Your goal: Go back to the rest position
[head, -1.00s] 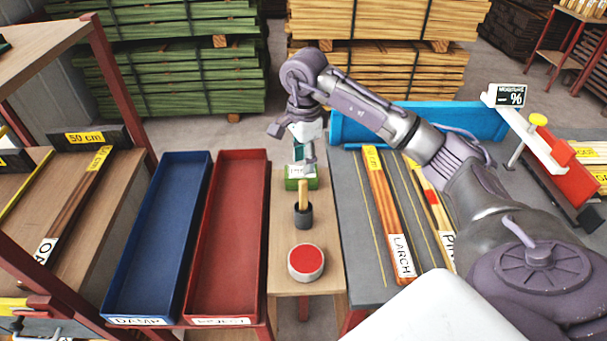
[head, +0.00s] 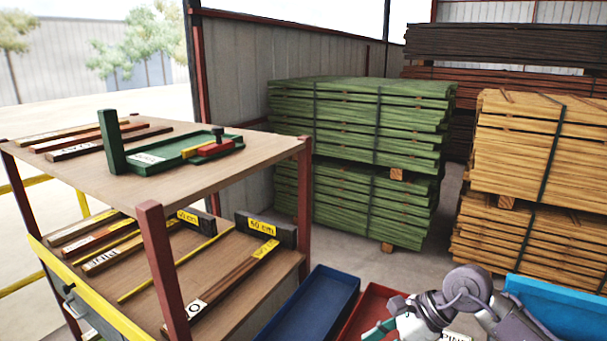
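My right arm comes in at the lower right of the head view. Its gripper (head: 388,326) is at the bottom edge, over the red tray (head: 366,309). A small teal and white part shows at the gripper's end. I cannot tell whether it is held, and the fingers are too small and cut off to read. My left gripper is not in view.
A wooden two-level rack (head: 225,178) with red posts stands at the left, bearing wood strips and a green fixture (head: 185,153). A blue tray (head: 318,300) lies beside the red one. Green (head: 355,165) and yellow (head: 545,150) lumber stacks stand behind.

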